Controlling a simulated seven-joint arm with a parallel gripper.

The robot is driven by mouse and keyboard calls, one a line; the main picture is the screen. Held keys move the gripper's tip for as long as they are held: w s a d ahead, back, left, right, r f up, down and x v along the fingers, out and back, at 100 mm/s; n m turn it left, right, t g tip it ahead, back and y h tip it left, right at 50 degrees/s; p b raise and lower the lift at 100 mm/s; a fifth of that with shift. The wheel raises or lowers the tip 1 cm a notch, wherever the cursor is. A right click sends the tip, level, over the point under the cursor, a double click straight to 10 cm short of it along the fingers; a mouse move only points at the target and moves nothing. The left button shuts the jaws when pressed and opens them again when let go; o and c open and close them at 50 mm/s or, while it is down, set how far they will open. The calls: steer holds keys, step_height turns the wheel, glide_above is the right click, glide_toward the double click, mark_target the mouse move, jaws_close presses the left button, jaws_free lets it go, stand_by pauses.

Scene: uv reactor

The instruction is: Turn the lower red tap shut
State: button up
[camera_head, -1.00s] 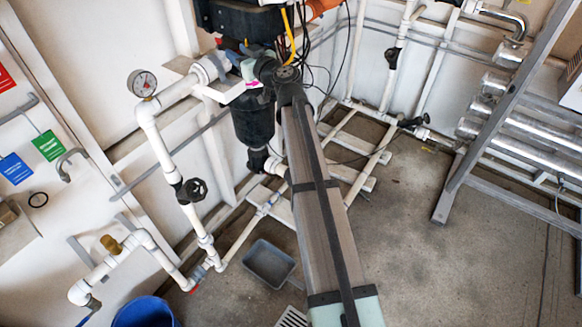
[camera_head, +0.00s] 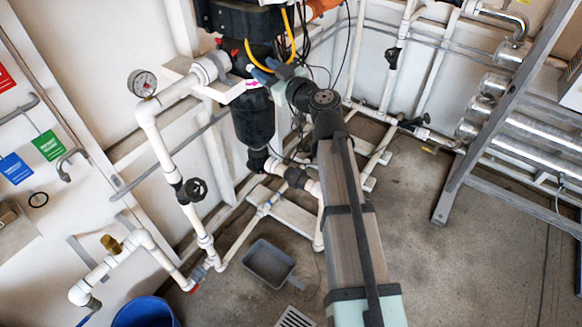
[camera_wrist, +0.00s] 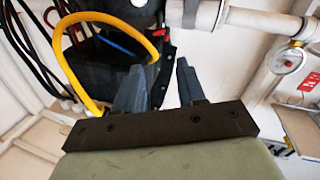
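A small red part (camera_head: 234,53), which may be a tap handle, shows on the black filter unit beside the white pipe end; I cannot tell if it is the lower tap. In the head view my gripper (camera_head: 266,72) is by the unit's right side, partly hidden by my wrist.
A yellow hose (camera_wrist: 62,52) loops close to the left finger, with dark cables beyond it. A white pipe (camera_head: 180,88) with a pressure gauge (camera_head: 142,83) is left of the unit. A black filter bowl (camera_head: 253,118) hangs below. The right floor is open before a metal frame (camera_head: 500,110).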

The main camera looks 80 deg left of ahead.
steer(key=w+d+f+m+t+h, duration=0.1)
steer(key=d+f+m+h, duration=0.3)
steer(key=f, duration=0.7)
steer(key=w+d+f+m+t+h, duration=0.2)
steer(key=d+f+m+h, duration=0.2)
steer(key=d+f, duration=0.5)
steer(key=shift+w+d+f+m+t, duration=0.3)
steer(key=shift+f+m+t, duration=0.1)
steer(key=shift+f+m, duration=0.65)
